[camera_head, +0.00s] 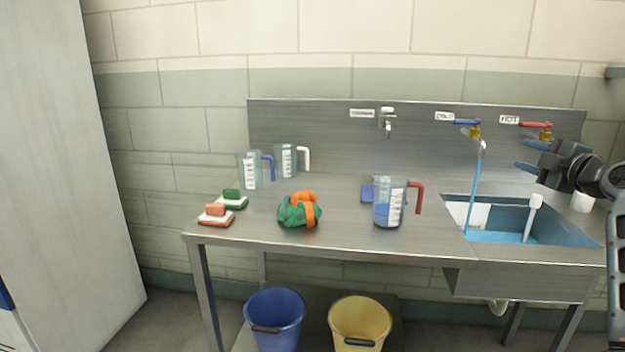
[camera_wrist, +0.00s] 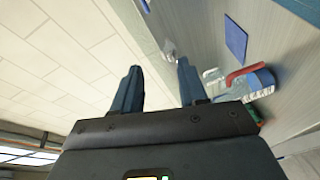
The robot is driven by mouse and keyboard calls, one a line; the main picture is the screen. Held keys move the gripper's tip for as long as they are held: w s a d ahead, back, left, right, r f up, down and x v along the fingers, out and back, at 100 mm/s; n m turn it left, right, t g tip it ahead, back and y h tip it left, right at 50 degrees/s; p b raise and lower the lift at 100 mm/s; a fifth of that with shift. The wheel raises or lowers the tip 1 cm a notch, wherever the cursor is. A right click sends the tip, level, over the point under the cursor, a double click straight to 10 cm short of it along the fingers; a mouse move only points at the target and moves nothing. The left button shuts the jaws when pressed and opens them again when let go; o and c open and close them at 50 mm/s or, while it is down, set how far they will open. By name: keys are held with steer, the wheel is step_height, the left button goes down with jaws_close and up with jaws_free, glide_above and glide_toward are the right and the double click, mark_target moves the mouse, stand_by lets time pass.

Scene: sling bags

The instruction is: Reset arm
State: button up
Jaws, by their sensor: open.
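My gripper (camera_head: 524,154) is at the right in the head view, raised above the sink and just below the hot tap. Its two blue fingers point left, are spread apart and hold nothing. In the wrist view my gripper (camera_wrist: 159,70) also shows two separate fingers with an empty gap. My arm reaches in from the right edge of the head view.
Water runs from the cold tap (camera_head: 481,150) into the sink (camera_head: 452,212). A red-handled jug (camera_head: 388,204), a green-orange bundle (camera_head: 299,212), sponges (camera_head: 215,216) and two jugs (camera_head: 249,172) stand on the counter. Blue (camera_head: 274,318) and yellow (camera_head: 358,322) buckets sit below.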

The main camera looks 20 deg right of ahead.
steer(key=s+a+f+m+g, duration=0.1)
steer(key=s+a+f+m, duration=0.2)
steer(key=a+f, duration=0.8)
steer(key=s+a+f+m+g, duration=0.15)
steer(key=a+f+m, duration=0.25)
steer(key=a+f, duration=0.7)
steer(key=s+a+f+m, duration=0.3)
steer(key=s+a+f, duration=0.6)
steer(key=s+a, duration=0.45)
steer(key=s+a+r+y, duration=0.1)
steer(key=s+a+r, duration=0.2)
steer(key=s, duration=0.5)
steer(key=s+a+r+m+y, duration=0.1)
steer(key=s+a+r+y, duration=0.1)
steer(key=s+a, duration=0.3)
steer(key=s+a+r+m+y, duration=0.1)
steer(key=s+a+r, duration=0.3)
steer(key=s, duration=0.8)
steer(key=shift+s+y, duration=0.15)
steer(key=shift+y, duration=0.15)
steer(key=shift+t, duration=0.25)
